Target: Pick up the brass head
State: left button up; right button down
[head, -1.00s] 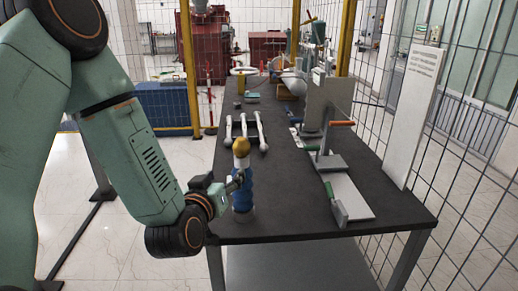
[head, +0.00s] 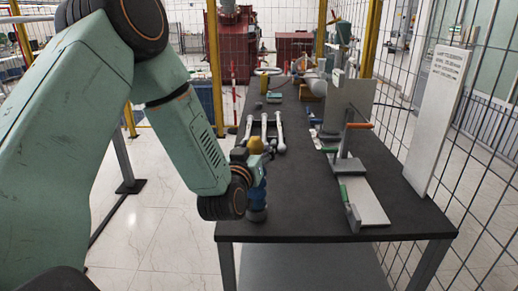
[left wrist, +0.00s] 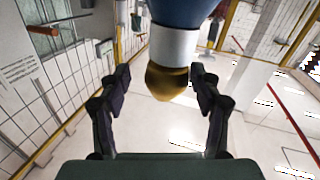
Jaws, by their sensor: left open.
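The brass head (head: 256,145) is a rounded golden cap on top of an upright bushing with a blue body (head: 258,196), near the table's front left corner. My left gripper (head: 262,160) is beside the upper bushing and partly covers it in the head view. In the left wrist view the brass head (left wrist: 167,83) hangs below a white collar (left wrist: 173,46), the picture being turned over. The open fingers of my left gripper (left wrist: 159,74) stand on either side of the brass head, with gaps visible on both sides. My right gripper is not in view.
The dark table (head: 310,215) also holds a rack with several white rods (head: 264,130). To the right are a grey upright plate (head: 347,105), a fixture with an orange handle (head: 358,126) and a green-handled tool (head: 349,205). A wire fence and white sign (head: 436,120) flank the right side.

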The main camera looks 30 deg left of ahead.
pick_arm(q)
jog(key=shift+w+a+f, duration=0.1)
jog(key=shift+w+a, duration=0.15)
jog(key=shift+a, duration=0.15)
jog(key=shift+s+a, duration=0.1)
jog(key=shift+a, duration=0.25)
jog(key=shift+d, duration=0.6)
jog(key=c, duration=0.3)
jog(key=shift+c, duration=0.7)
jog(key=shift+a, duration=0.5)
jog(key=c, duration=0.5)
jog(key=shift+d, duration=0.4)
grip_shut()
jog(key=shift+a, duration=0.1)
